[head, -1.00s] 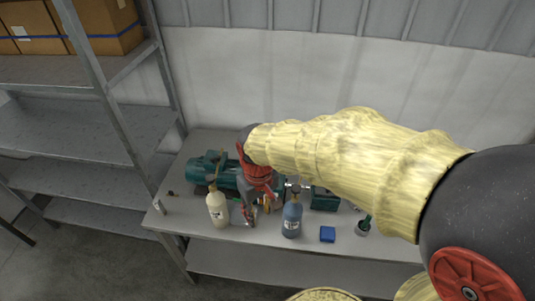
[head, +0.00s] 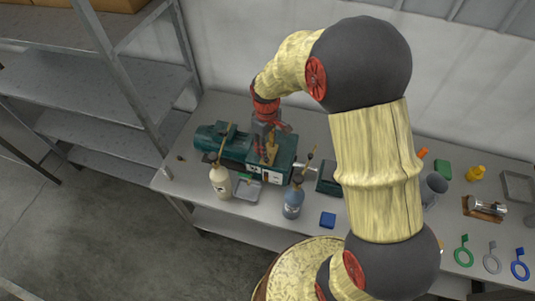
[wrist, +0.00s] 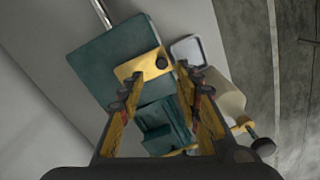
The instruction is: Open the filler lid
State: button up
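A teal machine on the bench has a ribbed motor (head: 212,138) at its left and a boxy housing (head: 286,160) with a pale label at its right. My gripper (head: 268,157) points down over this housing, and its fingers hide part of the top. In the wrist view my gripper (wrist: 159,77) is open, its two fingers spread with nothing held. A flat yellow plate (wrist: 138,66) with a dark round knob lies on the teal housing beyond the fingertips. It may be the filler lid; I cannot tell for sure, nor whether the fingers touch it.
A cream bottle (head: 220,182) and a blue-grey bottle (head: 292,201) stand in front of the machine, close to my gripper. A small tray (head: 247,189) lies between them. A blue block (head: 328,220) is farther right. A metal shelf (head: 105,65) stands at the left.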

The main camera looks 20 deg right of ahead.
aim_at(269, 153)
jog(key=shift+s+a+f, duration=0.1)
jog(key=shift+f, duration=2.9)
jog(key=shift+c, duration=1.2)
grip_shut()
